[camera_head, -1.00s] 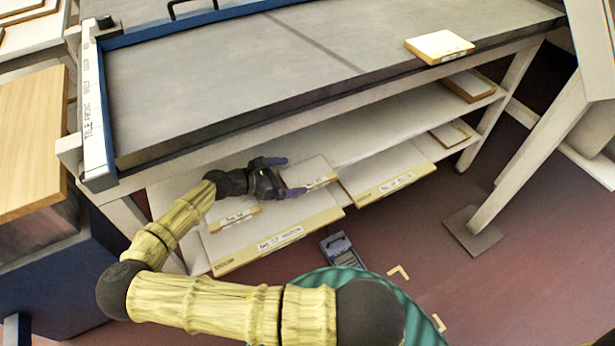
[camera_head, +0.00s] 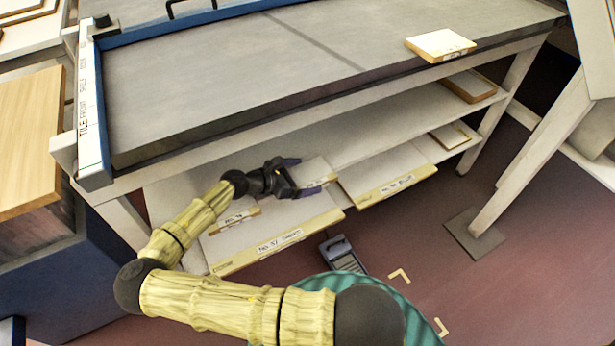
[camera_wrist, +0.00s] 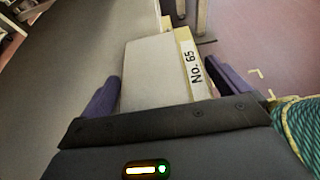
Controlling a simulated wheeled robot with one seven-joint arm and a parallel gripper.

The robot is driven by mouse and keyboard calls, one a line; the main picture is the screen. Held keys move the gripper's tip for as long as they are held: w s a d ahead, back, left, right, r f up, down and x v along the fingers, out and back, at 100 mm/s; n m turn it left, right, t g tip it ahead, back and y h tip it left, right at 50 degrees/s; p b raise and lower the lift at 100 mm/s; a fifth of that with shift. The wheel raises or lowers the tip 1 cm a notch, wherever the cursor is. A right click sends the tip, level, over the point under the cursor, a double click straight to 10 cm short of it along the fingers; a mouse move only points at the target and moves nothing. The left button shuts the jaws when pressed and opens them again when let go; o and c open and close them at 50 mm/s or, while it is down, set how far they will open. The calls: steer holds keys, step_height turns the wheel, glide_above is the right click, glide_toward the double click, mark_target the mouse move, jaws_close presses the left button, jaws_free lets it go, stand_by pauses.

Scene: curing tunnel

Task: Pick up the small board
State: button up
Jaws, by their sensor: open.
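The small board (camera_head: 316,171) is pale with a yellowish, labelled front edge. It lies on the lower shelf level under the bench, at the inner end of a larger board. In the wrist view the small board (camera_wrist: 152,72) shows a label reading "No. 65". My gripper (camera_head: 300,177) is open at the board's left end. In the wrist view my gripper (camera_wrist: 168,78) has one purple finger on each side of the board, with gaps visible. The board's near end is hidden behind the gripper body. I cannot tell whether the fingers are level with it.
A larger labelled board (camera_head: 240,250) lies below, with another little board (camera_head: 234,221) on its left. Another wide board (camera_head: 390,186) lies to the right. The bench top (camera_head: 230,80) and a middle shelf (camera_head: 360,128) overhang. A blue-grey device (camera_head: 343,254) stands on the floor.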

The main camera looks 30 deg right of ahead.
mark_target(302, 177)
steer(key=c, duration=0.7)
steer(key=shift+r, duration=0.1)
steer(key=shift+c, duration=0.2)
steer(key=shift+r, duration=0.25)
step_height(302, 177, up, 4)
steer(key=shift+f+p, duration=0.25)
steer(key=shift+p, duration=0.8)
steer(key=s+p, duration=0.3)
steer(key=s, duration=1.5)
steer(key=shift+d+f, duration=0.3)
steer(key=shift+f, duration=0.05)
